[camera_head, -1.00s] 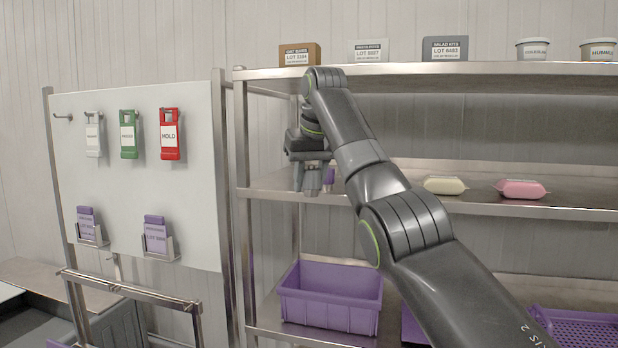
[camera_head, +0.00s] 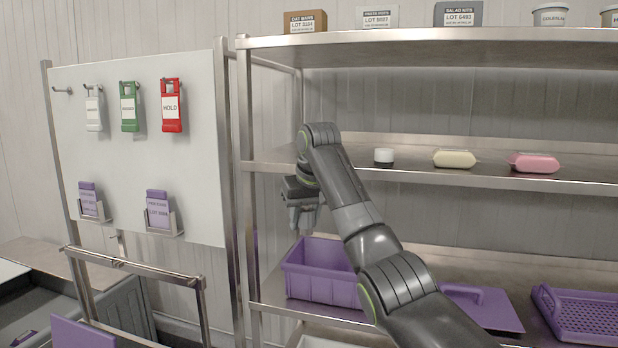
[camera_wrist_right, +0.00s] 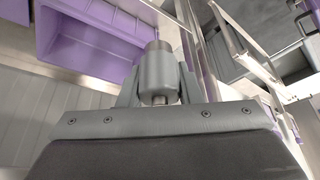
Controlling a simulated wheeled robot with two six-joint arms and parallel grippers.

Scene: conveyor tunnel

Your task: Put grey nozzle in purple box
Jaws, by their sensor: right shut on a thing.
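My right gripper (camera_head: 303,226) points down in the head view, in front of the left part of the shelf rack. In the right wrist view the gripper (camera_wrist_right: 158,85) is shut on the grey nozzle (camera_wrist_right: 157,68), a grey cylinder with a darker end. The purple box (camera_head: 330,289) is an open bin on the lower shelf, just below and slightly right of the gripper. In the right wrist view the purple box (camera_wrist_right: 62,52) lies beyond and left of the nozzle. The nozzle is not clearly told from the fingers in the head view. My left gripper is not in view.
The rack's middle shelf (camera_head: 420,172) holds a white-lidded jar (camera_head: 384,155), a yellow pack (camera_head: 455,158) and a pink pack (camera_head: 532,162). Right of the box lie a purple lid (camera_head: 482,306) and a purple basket (camera_head: 580,315). A rack post (camera_head: 247,200) stands left of the gripper.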

